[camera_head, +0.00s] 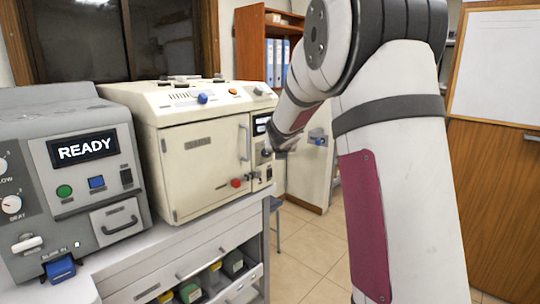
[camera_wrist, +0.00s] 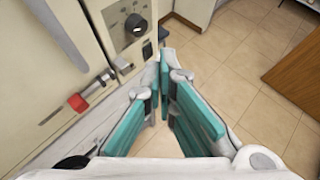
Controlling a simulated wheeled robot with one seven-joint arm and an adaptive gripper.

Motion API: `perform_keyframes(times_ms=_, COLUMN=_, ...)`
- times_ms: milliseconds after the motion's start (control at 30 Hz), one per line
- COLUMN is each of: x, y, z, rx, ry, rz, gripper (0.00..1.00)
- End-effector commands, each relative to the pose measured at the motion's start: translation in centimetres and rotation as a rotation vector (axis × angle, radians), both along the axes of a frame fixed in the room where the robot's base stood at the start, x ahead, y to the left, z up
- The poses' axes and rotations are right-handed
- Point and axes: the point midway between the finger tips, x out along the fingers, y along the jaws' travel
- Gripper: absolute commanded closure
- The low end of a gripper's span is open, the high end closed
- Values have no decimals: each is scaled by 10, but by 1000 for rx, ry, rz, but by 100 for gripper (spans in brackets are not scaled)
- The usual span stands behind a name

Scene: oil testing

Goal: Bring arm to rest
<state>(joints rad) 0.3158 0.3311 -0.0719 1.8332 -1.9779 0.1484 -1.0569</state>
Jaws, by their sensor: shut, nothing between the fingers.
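My arm rises on the right of the head view, bends at the top, and its far part reaches down beside the cream machine (camera_head: 205,160). My gripper (camera_wrist: 164,75) shows in the wrist view with its teal fingers meeting at the tips, shut and empty. The wrist view looks down past the fingers to the tiled floor (camera_wrist: 255,75). The machine's front, with a red knob (camera_wrist: 77,102) and a dark dial (camera_wrist: 136,25), lies just left of the fingers. In the head view the fingers are too small and dark to make out clearly.
A grey device (camera_head: 75,175) with a READY display stands left on the bench (camera_head: 190,245). A shelf holds several blue binders (camera_head: 280,62) behind. A wooden cabinet (camera_head: 505,190) stands at right. Open floor (camera_head: 310,235) lies between bench and arm.

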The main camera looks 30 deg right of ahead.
Motion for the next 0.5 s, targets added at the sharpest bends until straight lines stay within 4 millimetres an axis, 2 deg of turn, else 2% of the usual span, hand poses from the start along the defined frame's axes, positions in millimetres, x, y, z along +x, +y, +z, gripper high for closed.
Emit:
perform_keyframes(times_ms=200, x=-19, y=-5, z=11, rx=0, ry=0, rz=-1, gripper=100)
perform_keyframes(times_ms=500, x=-24, y=-4, z=17, rx=13, ry=-14, rz=-15, gripper=100)
